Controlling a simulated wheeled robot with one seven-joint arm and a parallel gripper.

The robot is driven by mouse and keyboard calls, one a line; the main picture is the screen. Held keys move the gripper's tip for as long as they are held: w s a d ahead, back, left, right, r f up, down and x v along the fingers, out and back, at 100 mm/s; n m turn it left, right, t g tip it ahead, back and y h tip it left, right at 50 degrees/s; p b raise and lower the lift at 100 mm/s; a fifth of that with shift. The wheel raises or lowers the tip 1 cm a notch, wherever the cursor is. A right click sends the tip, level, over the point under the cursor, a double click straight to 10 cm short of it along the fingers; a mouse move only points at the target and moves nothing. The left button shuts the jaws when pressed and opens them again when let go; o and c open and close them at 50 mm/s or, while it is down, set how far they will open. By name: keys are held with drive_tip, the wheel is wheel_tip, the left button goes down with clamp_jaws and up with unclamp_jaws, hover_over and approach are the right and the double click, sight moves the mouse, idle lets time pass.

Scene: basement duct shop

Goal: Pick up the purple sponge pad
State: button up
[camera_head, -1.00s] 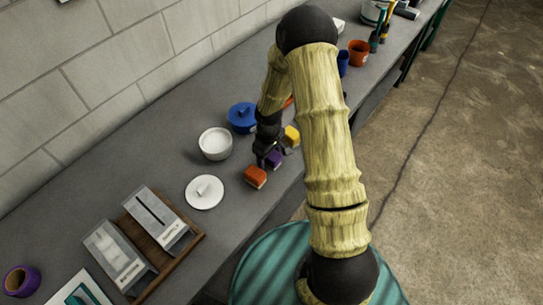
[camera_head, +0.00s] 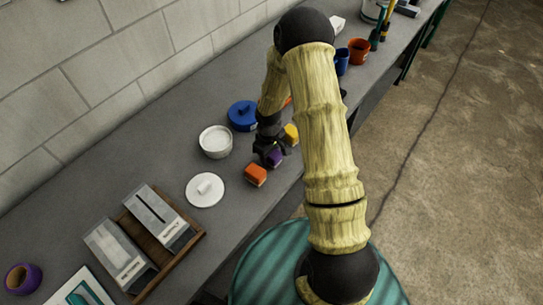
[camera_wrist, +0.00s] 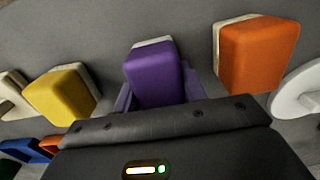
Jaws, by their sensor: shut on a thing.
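The purple sponge pad (camera_wrist: 155,75) has a pale layer at its far end and sits between the fingers of my gripper (camera_wrist: 158,95) in the wrist view. My gripper is shut on it. In the head view the purple pad (camera_head: 274,157) shows just below my gripper (camera_head: 270,147), at the bench. Whether it is clear of the surface cannot be told.
An orange sponge pad (camera_head: 256,174) and a yellow one (camera_head: 291,133) lie on either side, close by. The bench's front edge is near.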

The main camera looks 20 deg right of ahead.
wheel_tip(320, 180, up, 10)
drive_tip(key=shift+b, duration=0.9)
drive_tip(key=o, duration=0.5)
drive_tip(key=c, duration=0.3)
